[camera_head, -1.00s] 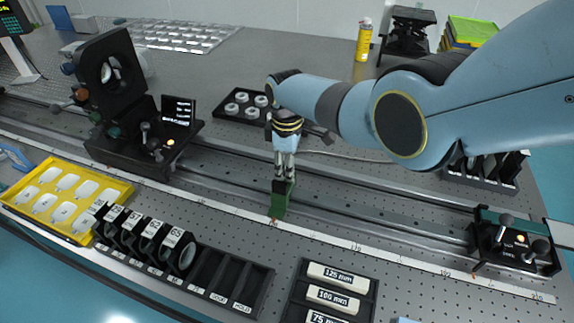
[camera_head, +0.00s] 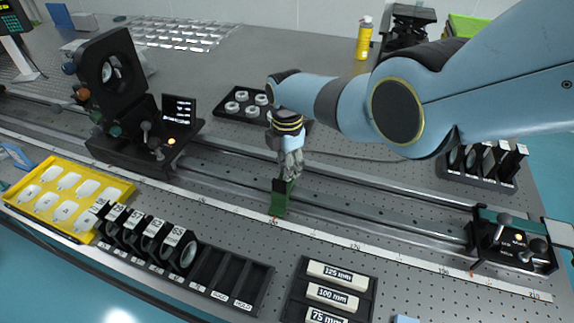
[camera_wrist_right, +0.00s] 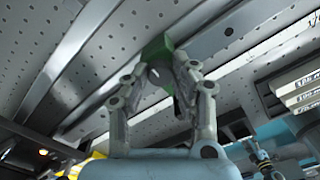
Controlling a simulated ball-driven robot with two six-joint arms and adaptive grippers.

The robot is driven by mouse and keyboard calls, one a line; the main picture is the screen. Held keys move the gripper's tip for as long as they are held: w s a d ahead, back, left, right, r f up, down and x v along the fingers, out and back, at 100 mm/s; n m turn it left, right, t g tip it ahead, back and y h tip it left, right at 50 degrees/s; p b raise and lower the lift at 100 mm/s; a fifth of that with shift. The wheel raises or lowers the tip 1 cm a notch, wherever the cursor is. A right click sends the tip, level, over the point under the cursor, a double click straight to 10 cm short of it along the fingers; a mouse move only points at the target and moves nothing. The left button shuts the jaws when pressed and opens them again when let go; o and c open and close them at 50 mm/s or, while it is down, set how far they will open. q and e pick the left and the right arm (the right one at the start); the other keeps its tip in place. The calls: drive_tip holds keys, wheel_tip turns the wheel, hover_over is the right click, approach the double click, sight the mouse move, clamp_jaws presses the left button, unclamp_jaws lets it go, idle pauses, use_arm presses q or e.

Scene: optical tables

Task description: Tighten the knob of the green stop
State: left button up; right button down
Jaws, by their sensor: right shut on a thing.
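The green stop (camera_head: 280,200) stands on the rail along the middle of the table, by the long white scale. My right gripper (camera_head: 285,180) reaches down to its upper back part from behind. In the right wrist view the two fingertips (camera_wrist_right: 155,78) are closed in on the small knob at the green stop (camera_wrist_right: 156,48). The fingers cover most of the knob, so its turn cannot be read. I do not make out my left gripper in the head view.
A black optic mount (camera_head: 120,110) stands on the rail to the left, and a black carriage with knobs (camera_head: 512,240) to the right. In front lie a yellow tray (camera_head: 125,190), a rack of labelled lenses (camera_head: 150,240) and a box of labelled bars (camera_head: 335,290).

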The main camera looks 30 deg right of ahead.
drive_tip(key=shift+n, duration=0.5)
drive_tip(key=c, duration=1.1)
unclamp_jaws()
drive_tip(key=shift+r, duration=0.15)
drive_tip(key=shift+r, duration=0.6)
wheel_tip(320, 180, up, 10)
drive_tip(key=shift+r, duration=0.25)
